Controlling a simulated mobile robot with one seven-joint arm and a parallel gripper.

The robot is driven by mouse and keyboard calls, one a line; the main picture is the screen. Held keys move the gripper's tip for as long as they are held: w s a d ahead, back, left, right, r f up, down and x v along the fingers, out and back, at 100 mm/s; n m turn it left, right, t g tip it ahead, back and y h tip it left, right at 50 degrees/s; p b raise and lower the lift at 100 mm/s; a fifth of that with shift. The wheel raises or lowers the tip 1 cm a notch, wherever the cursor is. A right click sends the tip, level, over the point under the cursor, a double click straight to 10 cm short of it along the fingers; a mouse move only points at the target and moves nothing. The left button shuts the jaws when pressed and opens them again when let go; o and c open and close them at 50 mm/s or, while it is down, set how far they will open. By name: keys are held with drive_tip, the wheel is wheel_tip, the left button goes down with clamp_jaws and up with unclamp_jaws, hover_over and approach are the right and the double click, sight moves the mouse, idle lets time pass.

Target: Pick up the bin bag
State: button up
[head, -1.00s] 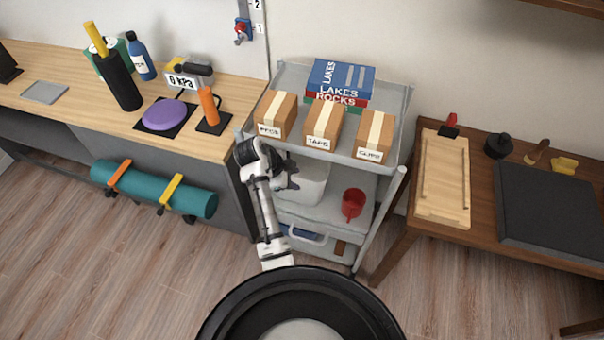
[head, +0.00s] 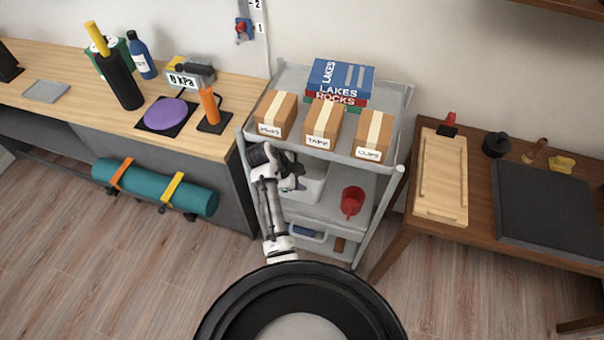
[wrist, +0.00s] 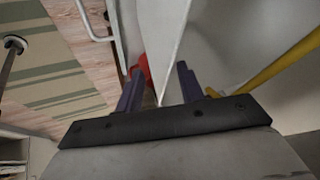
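A white bin (head: 314,190) stands on the middle shelf of the trolley, partly hidden behind my arm. No bin bag can be told apart clearly in the head view. My gripper (head: 297,178) is at the bin's upper left part. In the wrist view my gripper (wrist: 159,78) has its two purple-grey fingers apart, with a thin white wall or sheet (wrist: 156,35) running between them. A pale surface spreads to the right of it, crossed by a yellow strip (wrist: 282,62). I cannot tell whether these pale surfaces are bag or bin.
A red cup (head: 352,202) stands right of the bin. Cardboard boxes (head: 323,124) and books (head: 341,77) fill the trolley's top shelf, just above my gripper. A desk (head: 215,146) stands close on the left, a wooden table (head: 404,217) on the right. The floor in front is clear.

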clamp_jaws()
idle(0.3)
drive_tip(key=shift+a, duration=0.25)
idle(1.0)
